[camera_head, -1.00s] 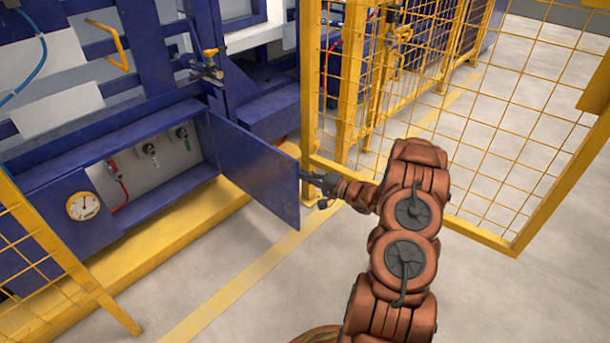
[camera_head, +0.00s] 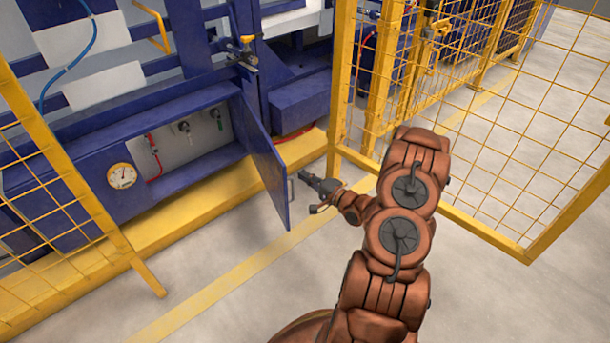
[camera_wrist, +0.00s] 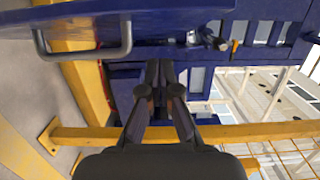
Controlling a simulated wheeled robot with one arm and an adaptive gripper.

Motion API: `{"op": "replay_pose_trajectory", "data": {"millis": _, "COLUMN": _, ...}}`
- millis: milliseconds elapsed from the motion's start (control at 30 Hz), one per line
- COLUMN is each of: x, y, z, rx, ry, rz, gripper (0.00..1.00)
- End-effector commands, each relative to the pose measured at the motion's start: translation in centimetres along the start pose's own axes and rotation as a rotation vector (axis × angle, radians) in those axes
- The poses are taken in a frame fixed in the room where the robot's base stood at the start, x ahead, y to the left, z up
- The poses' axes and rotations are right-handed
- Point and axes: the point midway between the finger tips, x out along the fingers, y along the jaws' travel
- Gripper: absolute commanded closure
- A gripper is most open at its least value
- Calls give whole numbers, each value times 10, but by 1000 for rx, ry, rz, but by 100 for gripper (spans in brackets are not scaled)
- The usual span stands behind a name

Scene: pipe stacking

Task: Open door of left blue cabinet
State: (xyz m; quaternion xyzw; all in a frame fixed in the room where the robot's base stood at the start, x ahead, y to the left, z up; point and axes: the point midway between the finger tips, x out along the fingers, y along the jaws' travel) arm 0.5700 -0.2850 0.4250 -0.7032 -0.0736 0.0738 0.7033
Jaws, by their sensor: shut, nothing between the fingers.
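The blue cabinet door (camera_head: 262,160) stands swung wide out from the blue cabinet (camera_head: 70,195), and the cabinet's inside shows. Its grey handle (camera_head: 291,188) is near the door's free edge. My gripper (camera_head: 306,178) is just right of the handle, apart from it, shut and empty. In the wrist view the door (camera_wrist: 130,20) crosses the top, with its handle (camera_wrist: 85,50) at the upper left. The shut fingers (camera_wrist: 165,72) are right of the handle and hold nothing.
A pressure gauge (camera_head: 122,176) is on the cabinet front, with valves and a red hose (camera_head: 153,157) inside. Yellow mesh fences stand at left (camera_head: 70,170) and right (camera_head: 480,160). A yellow base ledge (camera_head: 190,210) runs below the cabinet. Floor in front is clear.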

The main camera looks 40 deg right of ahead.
Motion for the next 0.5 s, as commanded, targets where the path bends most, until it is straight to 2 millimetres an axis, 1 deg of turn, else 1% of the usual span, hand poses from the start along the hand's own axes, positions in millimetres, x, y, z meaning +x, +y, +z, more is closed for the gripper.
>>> {"op": "replay_pose_trajectory", "data": {"millis": 233, "x": 0, "y": -1, "z": -3, "rx": -1, "ry": -3, "rz": 0, "gripper": 100}}
{"op": "replay_pose_trajectory", "data": {"millis": 500, "x": -5, "y": -2, "z": -20, "rx": 1, "ry": -12, "rz": 0, "gripper": 100}}
